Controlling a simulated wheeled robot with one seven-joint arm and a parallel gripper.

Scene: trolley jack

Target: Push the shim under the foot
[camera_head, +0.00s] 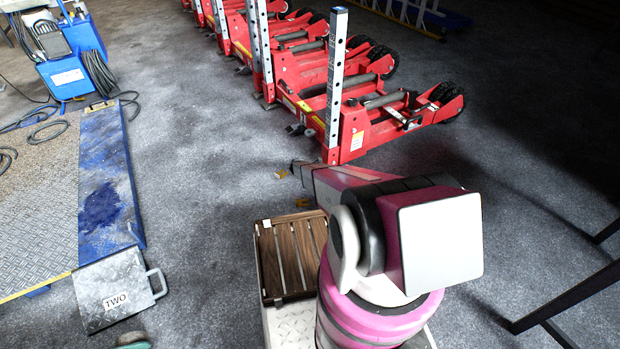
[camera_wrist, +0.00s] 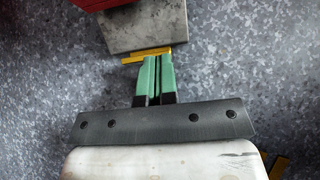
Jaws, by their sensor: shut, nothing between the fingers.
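The shim is a thin yellow strip (camera_wrist: 136,59) in the wrist view. It lies on the floor along the near edge of a grey metal foot plate (camera_wrist: 147,25), slightly askew, its left part standing out from the edge. I cannot tell whether any of it is under the plate. My gripper (camera_wrist: 158,58) is shut and empty, its green fingers side by side. Their tips are at the right half of the shim and seem to touch it or nearly so. In the head view my arm hides this contact.
Red trolley jacks (camera_head: 362,135) with upright perforated posts stand in a row behind. A slatted brown box (camera_head: 290,255) is beside my arm. A grey case marked TWO (camera_head: 115,288) and a blue ramp (camera_head: 105,185) are on the left. The floor between is clear.

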